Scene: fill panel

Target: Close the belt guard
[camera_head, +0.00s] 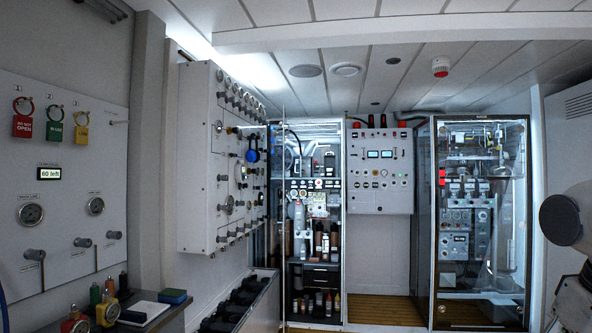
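I cannot pick out a belt guard with certainty in the head view. At the right stands a tall glass-fronted cabinet (483,290) with gauges, pipes and a grey control box behind clear panels. A second tall cabinet (342,250) in the middle holds bottles and instruments on shelves. I cannot tell whether any cover in either one is open or shut. Parts of my arm show at the right edge. My gripper is not in view.
A grey valve panel (198,160) juts from the left wall. A control box (380,198) hangs between the cabinets. Wooden floor (385,310) below it looks clear.

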